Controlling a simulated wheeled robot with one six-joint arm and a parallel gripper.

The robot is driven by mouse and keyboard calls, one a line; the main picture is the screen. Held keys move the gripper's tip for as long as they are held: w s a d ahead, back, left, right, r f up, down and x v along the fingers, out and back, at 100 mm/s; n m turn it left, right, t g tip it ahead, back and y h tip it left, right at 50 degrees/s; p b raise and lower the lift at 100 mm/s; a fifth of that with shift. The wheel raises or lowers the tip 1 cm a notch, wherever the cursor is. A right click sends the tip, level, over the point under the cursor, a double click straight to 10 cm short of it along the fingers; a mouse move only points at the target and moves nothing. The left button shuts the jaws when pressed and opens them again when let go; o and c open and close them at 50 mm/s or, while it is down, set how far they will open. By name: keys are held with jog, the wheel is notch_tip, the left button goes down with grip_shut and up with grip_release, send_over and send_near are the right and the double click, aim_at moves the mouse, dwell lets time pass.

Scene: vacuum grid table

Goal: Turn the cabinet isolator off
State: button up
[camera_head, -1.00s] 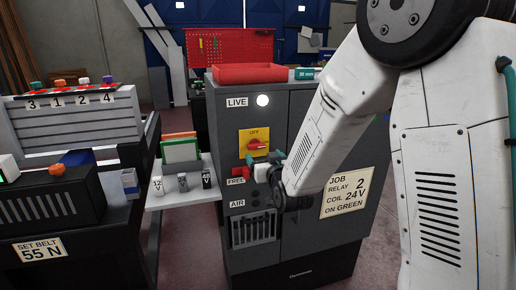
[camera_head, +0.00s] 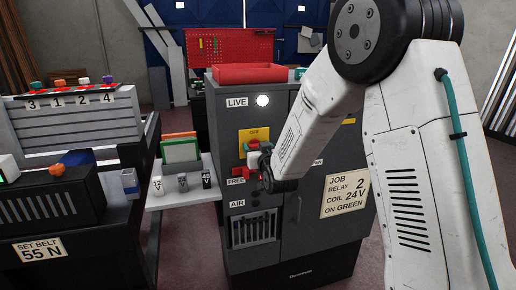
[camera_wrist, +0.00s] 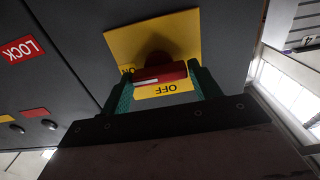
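The cabinet isolator is a yellow plate (camera_head: 259,134) with a red handle, high on the front of the grey cabinet (camera_head: 225,131). In the wrist view the plate (camera_wrist: 210,38) carries OFF, upside down, below the handle and ON at its left. The red handle (camera_wrist: 160,73) lies crosswise, its end by ON. My gripper (camera_wrist: 161,84) is at the isolator, its green fingers wide apart, one at each end of the handle. I cannot tell whether they touch it. In the head view my gripper (camera_head: 256,160) and wrist cover part of the isolator.
A white lamp (camera_head: 263,100) by the LIVE label is lit. FREE and AIR labels and a vent (camera_head: 255,230) are below. A red tray (camera_head: 249,73) tops the cabinet. A small shelf (camera_head: 172,198) with several parts stands left. A red LOCK label (camera_wrist: 21,50) shows in the wrist view.

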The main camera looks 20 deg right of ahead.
jog(key=c, duration=0.5)
jog(key=shift+n, duration=0.3)
jog(key=shift+a+f+n, duration=0.1)
jog(key=shift+n, duration=4.2)
jog(key=shift+a+f+n, duration=0.1)
jog(key=shift+n, duration=4.2)
jog(key=o, duration=1)
